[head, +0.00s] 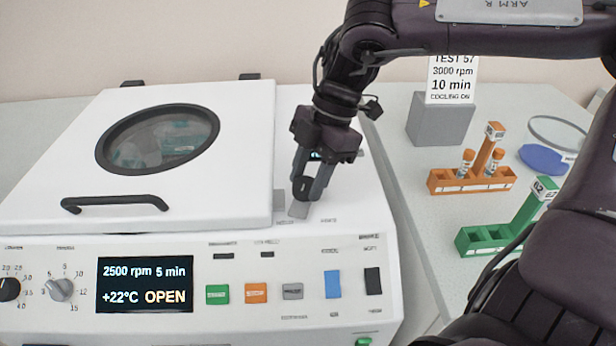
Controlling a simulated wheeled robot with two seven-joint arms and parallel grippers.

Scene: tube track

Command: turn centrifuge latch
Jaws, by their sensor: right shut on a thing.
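The white centrifuge (350,222) fills the left and middle of the head view. Its lid (235,150), with a round window and a black handle (115,202), lies down over the housing. The display (145,284) reads 2500 rpm, 5 min, +22°C, OPEN. My right gripper (310,192) points down at the top deck, just right of the lid. It is shut on the dark latch (303,188), which shows between its fingers above a grey plate (298,210). The fingers hide part of the latch. My left gripper is out of view.
Knobs and coloured buttons line the front panel. My right arm spans the right side.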

